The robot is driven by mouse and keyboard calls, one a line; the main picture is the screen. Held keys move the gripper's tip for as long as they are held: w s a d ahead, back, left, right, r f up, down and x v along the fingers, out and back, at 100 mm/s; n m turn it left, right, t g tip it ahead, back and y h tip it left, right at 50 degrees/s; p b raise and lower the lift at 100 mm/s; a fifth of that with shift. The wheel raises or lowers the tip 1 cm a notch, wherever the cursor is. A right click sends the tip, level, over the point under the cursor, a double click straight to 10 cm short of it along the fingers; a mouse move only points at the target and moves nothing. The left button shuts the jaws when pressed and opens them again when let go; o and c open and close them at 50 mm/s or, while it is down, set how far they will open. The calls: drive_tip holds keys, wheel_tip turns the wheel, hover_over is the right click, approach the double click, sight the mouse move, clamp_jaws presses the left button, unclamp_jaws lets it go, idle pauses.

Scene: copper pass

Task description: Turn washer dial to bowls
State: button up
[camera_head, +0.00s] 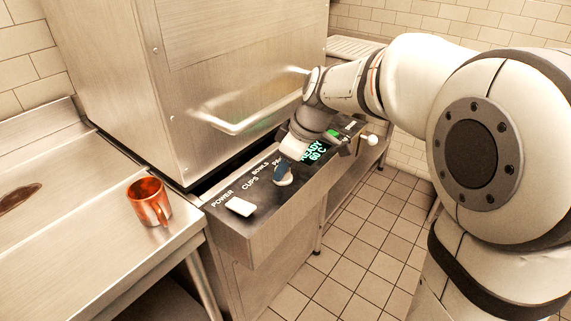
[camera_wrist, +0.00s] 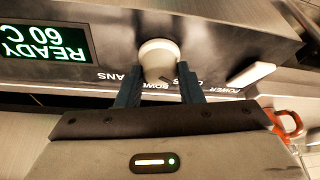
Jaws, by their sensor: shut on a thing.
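The washer dial (camera_head: 284,179) is a round pale knob on the dark control panel, beside the labels CUPS, BOWLS and a partly hidden PANS. In the wrist view the dial (camera_wrist: 158,57) sits between the two dark fingers of my gripper (camera_wrist: 159,85). The fingers are shut on its sides. A small dark mark shows at the dial's label-side edge, but I cannot tell surely which label it points to. The BOWLS label is mostly hidden by the fingers in the wrist view. In the head view my gripper (camera_head: 283,168) comes down onto the dial.
The panel's display (camera_head: 313,152) reads READY 60 C. A white power switch (camera_head: 239,207) is left of the dial. A bar handle (camera_head: 245,122) crosses the washer front above the panel. A copper mug (camera_head: 150,202) stands on the steel counter (camera_head: 110,250) at left.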

drive_tip(key=shift+c, duration=0.4)
drive_tip(key=shift+m, duration=0.3)
drive_tip(key=shift+s+m+t, duration=0.1)
drive_tip(key=shift+m+t, duration=0.4)
drive_tip(key=shift+m, duration=0.5)
drive_tip(key=m, duration=0.1)
drive_tip(key=m+h, duration=0.1)
drive_tip(key=m, duration=0.1)
drive_tip(key=shift+a+r+m+t+h+p, duration=0.1)
drive_tip(key=shift+a+m+t+h+p, duration=0.05)
drive_tip(key=shift+m+t+h+p, duration=0.2)
drive_tip(key=m+h, duration=0.1)
drive_tip(key=m, duration=0.1)
drive_tip(key=m+t+h+p, duration=0.1)
drive_tip(key=m, duration=0.2)
drive_tip(key=shift+s+a, duration=0.1)
drive_tip(key=shift+m, duration=0.35)
drive_tip(key=o, duration=1)
drive_tip(key=shift+c, duration=0.2)
